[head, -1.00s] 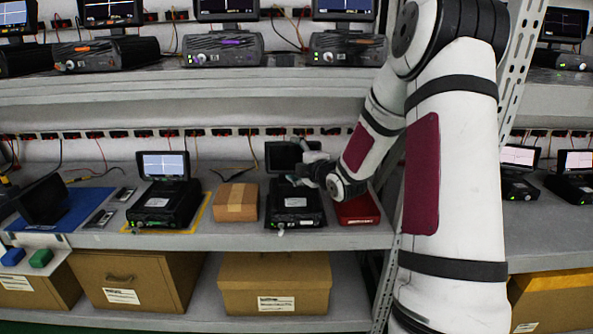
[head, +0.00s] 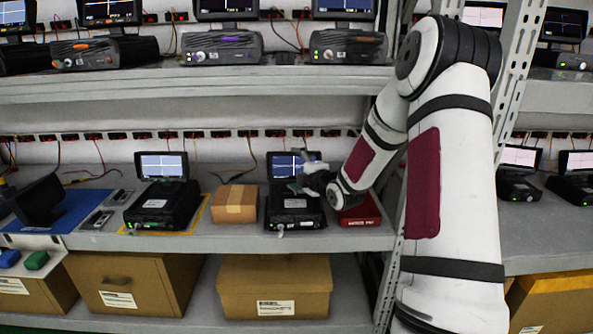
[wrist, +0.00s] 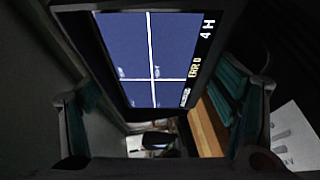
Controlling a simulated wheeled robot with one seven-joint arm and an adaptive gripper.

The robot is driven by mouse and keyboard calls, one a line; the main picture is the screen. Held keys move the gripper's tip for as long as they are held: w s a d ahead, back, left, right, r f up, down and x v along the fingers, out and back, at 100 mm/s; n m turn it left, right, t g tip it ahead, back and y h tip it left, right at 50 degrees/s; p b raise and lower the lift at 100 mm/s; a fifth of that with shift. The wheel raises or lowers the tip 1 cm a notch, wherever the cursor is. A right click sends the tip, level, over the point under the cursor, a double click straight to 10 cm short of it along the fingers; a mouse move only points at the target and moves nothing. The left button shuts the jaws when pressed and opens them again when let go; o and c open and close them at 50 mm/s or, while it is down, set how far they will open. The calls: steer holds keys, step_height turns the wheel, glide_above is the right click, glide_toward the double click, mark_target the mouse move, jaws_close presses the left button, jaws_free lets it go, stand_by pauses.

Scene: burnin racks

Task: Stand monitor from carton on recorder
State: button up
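The monitor (head: 284,165) stands upright on the black recorder (head: 296,212) on the middle shelf. Its screen is lit blue with white cross lines. In the wrist view the lit screen (wrist: 155,60) fills the upper middle, with "4 H" and "ERR 0" at its edge. My gripper (head: 305,182) is in front of the monitor's lower right, above the recorder. In the wrist view its fingers (wrist: 165,115) are wide apart, one on each side, with gaps to the screen. A small brown taped carton (head: 235,204) sits left of the recorder.
A red box (head: 359,213) stands close right of the recorder, by the rack post. Another recorder with a lit monitor (head: 163,200) is at left on a yellow-edged mat. A dark monitor (head: 38,200) is on a blue mat. Large cartons (head: 275,287) fill the lower shelf.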

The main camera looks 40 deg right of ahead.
steer(key=o, duration=0.4)
